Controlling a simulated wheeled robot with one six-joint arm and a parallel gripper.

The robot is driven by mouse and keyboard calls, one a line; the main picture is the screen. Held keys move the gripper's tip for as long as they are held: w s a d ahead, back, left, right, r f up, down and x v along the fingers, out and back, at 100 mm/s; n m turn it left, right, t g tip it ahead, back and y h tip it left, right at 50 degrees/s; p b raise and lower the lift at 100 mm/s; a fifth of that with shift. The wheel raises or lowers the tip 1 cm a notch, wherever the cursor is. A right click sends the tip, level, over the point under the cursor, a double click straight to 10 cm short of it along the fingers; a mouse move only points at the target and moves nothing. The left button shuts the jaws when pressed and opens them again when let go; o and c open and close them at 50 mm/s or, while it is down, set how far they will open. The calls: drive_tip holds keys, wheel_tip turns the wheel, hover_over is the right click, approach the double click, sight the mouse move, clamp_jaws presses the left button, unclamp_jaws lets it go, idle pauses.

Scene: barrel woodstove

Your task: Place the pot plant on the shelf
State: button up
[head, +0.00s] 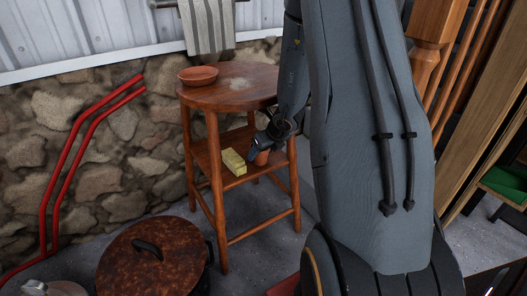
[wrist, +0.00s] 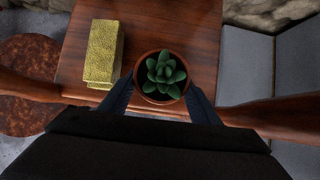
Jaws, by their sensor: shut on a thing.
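The pot plant is a small green succulent in a terracotta pot (wrist: 160,77); in the head view only part of the pot (head: 262,158) shows below my gripper. My gripper (head: 262,143) is shut on the pot, with one finger on each side of it in the wrist view (wrist: 161,95). The pot is over the right front part of the wooden stool's lower shelf (head: 208,155), which also shows in the wrist view (wrist: 190,25). I cannot tell whether the pot's base touches the shelf.
A yellow block (head: 233,162) lies on the shelf to the left of the pot, apart from it. The stool's round top (head: 232,95) is above, with a terracotta dish (head: 198,75) on it. A rusty lidded pot (head: 150,258) and red rails (head: 75,150) are to the left.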

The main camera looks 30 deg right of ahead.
drive_tip(key=shift+f, duration=0.1)
drive_tip(key=o, duration=1.3)
drive_tip(key=shift+c, duration=0.2)
drive_tip(key=shift+r, duration=0.2)
drive_tip(key=shift+p+v, duration=0.4)
drive_tip(key=shift+v, duration=0.35)
drive_tip(key=s+b, duration=0.1)
drive_tip(key=s, duration=1.1)
drive_tip(key=shift+d+f+b, duration=0.2)
drive_tip(key=shift+d+b, duration=0.15)
drive_tip(key=shift+w, duration=0.1)
